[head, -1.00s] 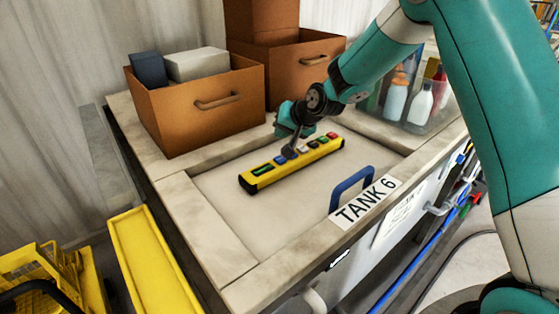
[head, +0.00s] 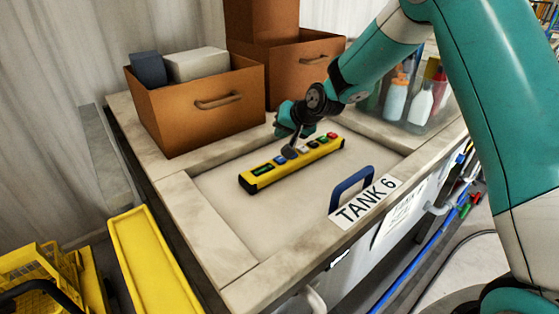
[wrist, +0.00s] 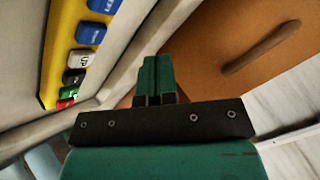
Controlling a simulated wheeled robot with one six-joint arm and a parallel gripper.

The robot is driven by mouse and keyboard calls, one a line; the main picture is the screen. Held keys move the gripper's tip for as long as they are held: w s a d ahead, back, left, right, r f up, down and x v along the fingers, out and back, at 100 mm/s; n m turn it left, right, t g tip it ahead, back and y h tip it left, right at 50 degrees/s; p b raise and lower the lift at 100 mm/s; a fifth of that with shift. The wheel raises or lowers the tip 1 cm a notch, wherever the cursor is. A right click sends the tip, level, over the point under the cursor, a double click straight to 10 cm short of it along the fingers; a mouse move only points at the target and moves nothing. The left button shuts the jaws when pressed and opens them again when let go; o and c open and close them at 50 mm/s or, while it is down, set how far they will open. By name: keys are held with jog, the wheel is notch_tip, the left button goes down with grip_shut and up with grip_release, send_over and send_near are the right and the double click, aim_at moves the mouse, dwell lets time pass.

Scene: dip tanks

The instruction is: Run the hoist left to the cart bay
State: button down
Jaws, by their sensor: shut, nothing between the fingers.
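A yellow hoist pendant (head: 315,158) lies on the lid of the tank marked TANK 6 (head: 362,203). It has a small green display at its left end and a row of coloured buttons. In the wrist view the pendant (wrist: 60,50) shows at the upper left, with blue, white UP, black, green and red buttons. My gripper (head: 289,153) is shut and empty, with its tip over the pendant near a blue button. I cannot tell whether it touches. In the wrist view my shut fingers (wrist: 155,75) are right of the pendant. The hoist and cart bay are not identifiable.
An open brown box (head: 200,125) with a dark block and a pale block stands behind the pendant. Another brown box (head: 305,60) is beside it. A clear bin of bottles (head: 420,100) is at the right. A blue handle (head: 350,183) rises from the lid. A yellow tray (head: 150,265) is at lower left.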

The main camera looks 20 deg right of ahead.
dwell(0.6)
jog(key=s+a+r+n+g+b, duration=0.1)
jog(key=s+n+g+b, duration=0.1)
jog(key=s, duration=1.1)
jog(key=s+a+r+n+g+b, duration=0.2)
jog(key=s+n, duration=0.3)
jog(key=s, duration=0.8)
jog(key=s+a+r+n+g+b, duration=0.2)
jog(key=s+n+g, duration=0.1)
jog(key=s, duration=1.1)
jog(key=shift+r+n+g, duration=0.25)
jog(key=shift+n+g, duration=0.05)
jog(key=shift+g, duration=0.3)
jog(key=shift+s+a, duration=0.1)
jog(key=shift+a, duration=0.1)
